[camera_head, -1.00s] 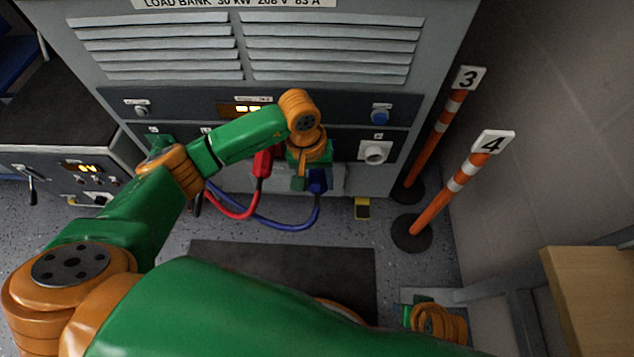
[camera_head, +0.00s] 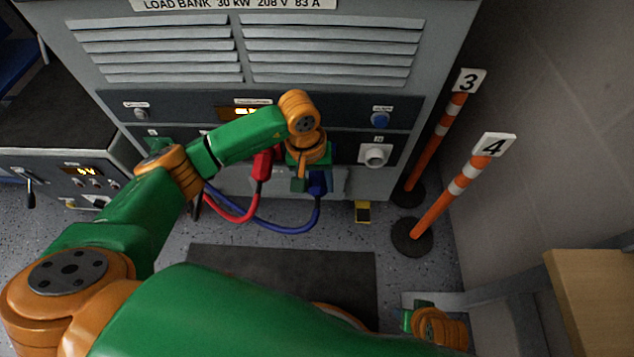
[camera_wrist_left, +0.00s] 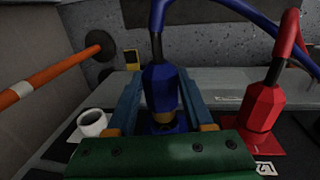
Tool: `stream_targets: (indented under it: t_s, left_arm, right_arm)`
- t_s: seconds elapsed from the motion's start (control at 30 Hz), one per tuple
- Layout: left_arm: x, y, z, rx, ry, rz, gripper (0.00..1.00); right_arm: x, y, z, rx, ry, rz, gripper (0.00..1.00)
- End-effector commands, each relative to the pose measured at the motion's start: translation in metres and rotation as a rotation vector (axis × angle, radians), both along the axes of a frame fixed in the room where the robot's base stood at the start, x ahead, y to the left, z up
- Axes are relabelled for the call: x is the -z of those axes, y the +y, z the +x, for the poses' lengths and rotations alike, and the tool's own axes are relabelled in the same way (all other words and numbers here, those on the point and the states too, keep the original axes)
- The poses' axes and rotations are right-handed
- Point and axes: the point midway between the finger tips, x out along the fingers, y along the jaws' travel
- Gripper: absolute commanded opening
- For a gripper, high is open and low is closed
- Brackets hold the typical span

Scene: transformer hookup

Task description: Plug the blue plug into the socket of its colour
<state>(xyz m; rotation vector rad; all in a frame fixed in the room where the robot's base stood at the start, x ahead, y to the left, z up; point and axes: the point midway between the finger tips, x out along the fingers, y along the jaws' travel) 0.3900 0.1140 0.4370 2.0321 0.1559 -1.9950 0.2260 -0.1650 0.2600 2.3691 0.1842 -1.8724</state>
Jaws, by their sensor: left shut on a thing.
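The blue plug (camera_head: 318,183) is in my left gripper (camera_head: 308,178), low on the front of the load bank. In the left wrist view the blue plug (camera_wrist_left: 162,88) stands between the two blue fingers (camera_wrist_left: 163,108), its cable leaving at the top. Just past its tip is a blue socket plate (camera_wrist_left: 167,127), with a tan band between them. The plug is lined up with the plate; I cannot tell how deep it sits. My right gripper (camera_head: 412,318) is small at the bottom right, partly hidden; its jaws are unclear.
A red plug (camera_head: 262,163) stands in a red socket to the left, its cable beside the blue one. A white round socket (camera_head: 373,155) is to the right. Striped posts (camera_head: 455,188) stand at the right, near a wooden table (camera_head: 595,300). A dark mat (camera_head: 290,280) covers the floor.

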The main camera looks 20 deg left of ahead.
Motion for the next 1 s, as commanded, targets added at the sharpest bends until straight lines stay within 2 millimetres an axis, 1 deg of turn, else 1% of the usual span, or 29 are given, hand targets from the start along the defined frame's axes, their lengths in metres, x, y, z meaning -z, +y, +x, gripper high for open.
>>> stream_targets:
  t_s: [1.0]
  left_arm:
    - [0.001,0.006,0.022,-0.001,-0.001,0.000,0.03]
  right_arm:
    - [0.023,0.000,0.000,0.000,0.001,0.001,0.50]
